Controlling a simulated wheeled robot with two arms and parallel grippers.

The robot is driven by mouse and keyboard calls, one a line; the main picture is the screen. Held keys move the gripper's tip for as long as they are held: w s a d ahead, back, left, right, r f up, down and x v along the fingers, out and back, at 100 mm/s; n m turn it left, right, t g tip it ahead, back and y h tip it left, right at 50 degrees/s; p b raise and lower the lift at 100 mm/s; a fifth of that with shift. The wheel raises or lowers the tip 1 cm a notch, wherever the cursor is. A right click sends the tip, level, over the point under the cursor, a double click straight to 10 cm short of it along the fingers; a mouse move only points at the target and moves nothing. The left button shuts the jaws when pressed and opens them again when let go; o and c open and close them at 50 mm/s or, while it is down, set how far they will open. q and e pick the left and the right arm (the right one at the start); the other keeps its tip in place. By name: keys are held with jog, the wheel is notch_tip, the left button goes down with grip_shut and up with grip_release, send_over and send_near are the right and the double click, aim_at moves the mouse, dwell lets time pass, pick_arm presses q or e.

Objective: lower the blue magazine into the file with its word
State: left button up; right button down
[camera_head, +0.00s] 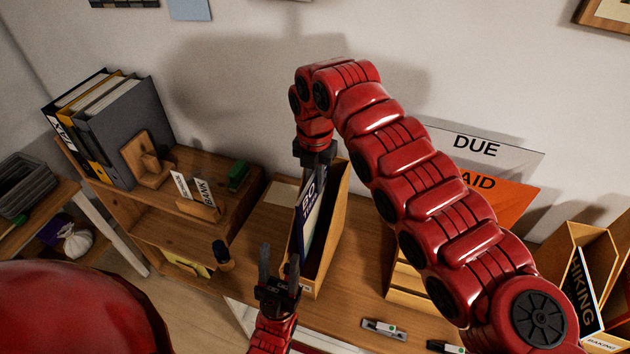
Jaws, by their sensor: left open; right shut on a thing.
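My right gripper (317,158) comes from above and is shut on the top of the blue magazine (308,205), whose cover shows white letters beginning "BO". The magazine is upright and slightly tilted, at the open top of a wooden file (330,232). Its lower part overlaps the file's near side; how deep it sits inside I cannot tell. The label low on the file's front is too small to read. My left gripper (279,264) is open and empty, just left of the file's front.
A second wooden file (568,240) labelled "BAKING" stands at the right with a "HIKING" magazine (582,290) in it. A stamp (222,255) and a stapler-like item (383,328) lie on the desk. "DUE" and orange sheets lean behind my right arm.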

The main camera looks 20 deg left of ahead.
aim_at(315, 207)
jog(key=shift+f, duration=0.2)
notch_tip(315, 207, down, 3)
jog(key=shift+r+b, duration=0.2)
jog(key=shift+b, duration=1)
jog(key=shift+f, duration=0.15)
jog(key=shift+f+b, duration=0.9)
jog(key=shift+f, duration=0.55)
jog(key=shift+f+b, duration=0.9)
jog(key=shift+f, duration=0.5)
jog(key=c, duration=0.9)
grip_release()
